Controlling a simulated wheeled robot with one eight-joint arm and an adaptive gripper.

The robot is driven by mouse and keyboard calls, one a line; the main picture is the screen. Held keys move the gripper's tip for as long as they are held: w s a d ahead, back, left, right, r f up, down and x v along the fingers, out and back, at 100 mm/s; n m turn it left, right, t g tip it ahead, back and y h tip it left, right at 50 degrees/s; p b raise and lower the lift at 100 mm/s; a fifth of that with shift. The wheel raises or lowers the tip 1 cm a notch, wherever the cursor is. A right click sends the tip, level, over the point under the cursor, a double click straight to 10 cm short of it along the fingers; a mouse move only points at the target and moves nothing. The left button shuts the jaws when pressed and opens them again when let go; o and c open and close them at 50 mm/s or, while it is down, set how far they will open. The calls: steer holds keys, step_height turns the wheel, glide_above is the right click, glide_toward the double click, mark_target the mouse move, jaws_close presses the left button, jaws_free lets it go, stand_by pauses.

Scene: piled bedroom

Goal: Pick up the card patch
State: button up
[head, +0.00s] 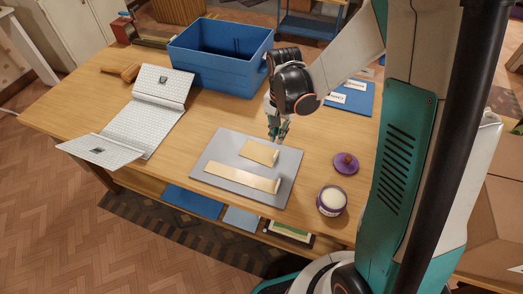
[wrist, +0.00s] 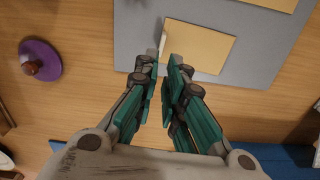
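A small tan card piece (head: 258,152), which looks like the card patch, lies on a grey board (head: 215,151) on the wooden table. A pale raised edge shows at its right end. In the wrist view the card piece (wrist: 205,48) lies just beyond the fingertips, its pale edge near them. A longer tan strip (head: 235,178) lies on the same board, nearer the front.
A blue crate (head: 215,75) stands behind the board. A purple lid (head: 346,163) and a jar (head: 332,200) sit to the right. A white folded panel (head: 138,122) and a wooden brush (head: 122,72) lie left. A blue folder (head: 350,98) lies behind my gripper.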

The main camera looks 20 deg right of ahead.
steer(key=b, duration=0.1)
glide_above(276, 154)
steer(key=f, duration=0.5)
steer(key=shift+w+d+f, duration=0.2)
steer(key=shift+w+f, duration=0.05)
steer(key=shift+f, duration=0.1)
steer(key=f+b, duration=0.1)
steer(key=f, duration=0.1)
steer(key=f+b, duration=0.1)
steer(key=f, duration=0.2)
steer(key=shift+s+a+f+b, duration=0.1)
steer(key=shift+s+a+b, duration=0.1)
steer(key=shift+b, duration=0.2)
jaws_close()
